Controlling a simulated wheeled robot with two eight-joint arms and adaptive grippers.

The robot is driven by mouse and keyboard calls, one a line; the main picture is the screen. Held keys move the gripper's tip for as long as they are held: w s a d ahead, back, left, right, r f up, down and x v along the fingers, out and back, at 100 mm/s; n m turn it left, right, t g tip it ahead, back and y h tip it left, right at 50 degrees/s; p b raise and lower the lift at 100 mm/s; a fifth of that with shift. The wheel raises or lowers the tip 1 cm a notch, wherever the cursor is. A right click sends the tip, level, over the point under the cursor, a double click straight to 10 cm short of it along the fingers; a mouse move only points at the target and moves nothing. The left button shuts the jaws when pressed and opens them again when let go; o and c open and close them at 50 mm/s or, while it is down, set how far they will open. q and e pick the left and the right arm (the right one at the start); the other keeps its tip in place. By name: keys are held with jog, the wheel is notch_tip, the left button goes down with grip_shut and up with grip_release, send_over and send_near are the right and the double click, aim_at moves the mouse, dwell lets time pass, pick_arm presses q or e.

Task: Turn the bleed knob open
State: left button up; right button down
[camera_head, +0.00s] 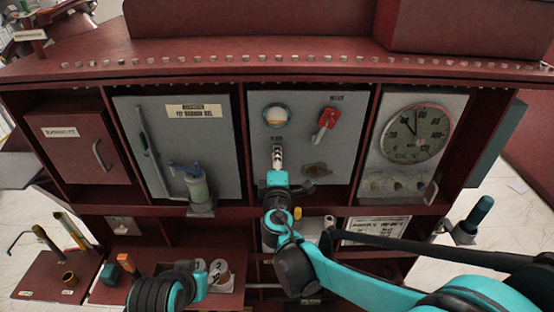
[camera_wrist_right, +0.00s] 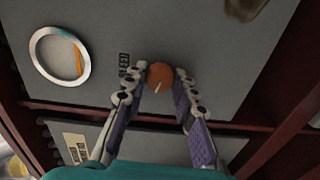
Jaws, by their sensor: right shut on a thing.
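The bleed knob (camera_wrist_right: 160,74) is a small round orange-brown knob with a white pointer mark, on a grey panel (camera_head: 300,101) beside a "BLEED" label. My right gripper (camera_wrist_right: 163,74) reaches up to the panel with one fingertip on each side of the knob, shut on it. In the head view my right gripper (camera_head: 278,158) hides the knob.
A round sight glass (camera_head: 276,116) and a red lever handle (camera_head: 326,123) sit above on the same panel. A dial gauge (camera_head: 416,133) is to the right. A bottle-like fitting (camera_head: 198,187) is to the left. A red shelf edge (camera_head: 225,211) runs below.

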jog(key=shift+n, duration=1)
jog(key=c, duration=1.2)
grip_release()
jog(key=s, duration=1.2)
jog(key=shift+r, duration=0.15)
